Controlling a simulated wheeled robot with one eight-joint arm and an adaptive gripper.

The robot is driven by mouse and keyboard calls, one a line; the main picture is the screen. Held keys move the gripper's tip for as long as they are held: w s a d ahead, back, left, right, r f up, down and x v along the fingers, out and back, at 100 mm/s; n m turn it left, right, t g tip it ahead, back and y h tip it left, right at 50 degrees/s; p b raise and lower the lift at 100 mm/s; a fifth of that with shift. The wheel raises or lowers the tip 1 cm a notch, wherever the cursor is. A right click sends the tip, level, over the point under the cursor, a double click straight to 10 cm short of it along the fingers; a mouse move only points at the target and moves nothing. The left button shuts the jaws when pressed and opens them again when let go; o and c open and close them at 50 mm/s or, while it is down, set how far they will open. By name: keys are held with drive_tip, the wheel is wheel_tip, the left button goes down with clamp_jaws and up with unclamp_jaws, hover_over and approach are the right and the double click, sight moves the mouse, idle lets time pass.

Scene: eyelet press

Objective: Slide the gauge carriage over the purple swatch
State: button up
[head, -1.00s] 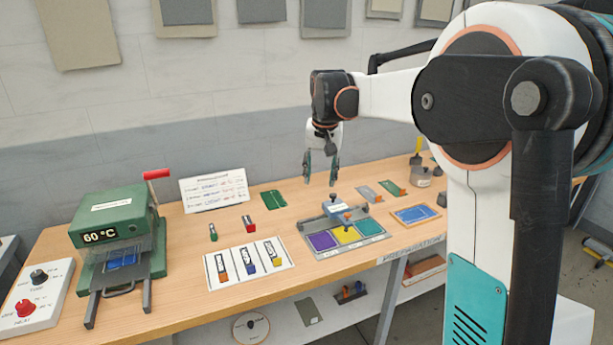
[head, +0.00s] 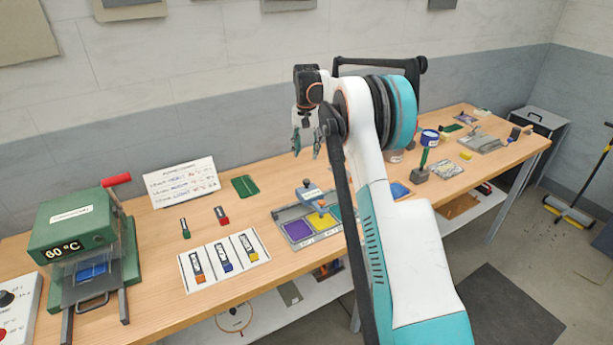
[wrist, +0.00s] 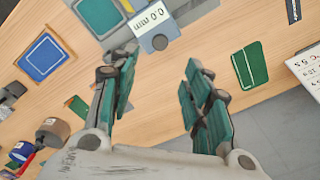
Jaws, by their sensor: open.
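A green press (head: 82,231) stands at the left. A white card with several labelled strips (head: 210,281) lies left of the tray. A green plate (head: 245,186) and a propped sheet (head: 180,182) are behind. A green-handled tool (head: 422,163) stands to the right.

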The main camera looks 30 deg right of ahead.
sight(307, 180)
wheel_tip(307, 180, down, 12)
drive_tip(key=shift+f+b, duration=0.15)
drive_tip(key=shift+b, duration=0.45)
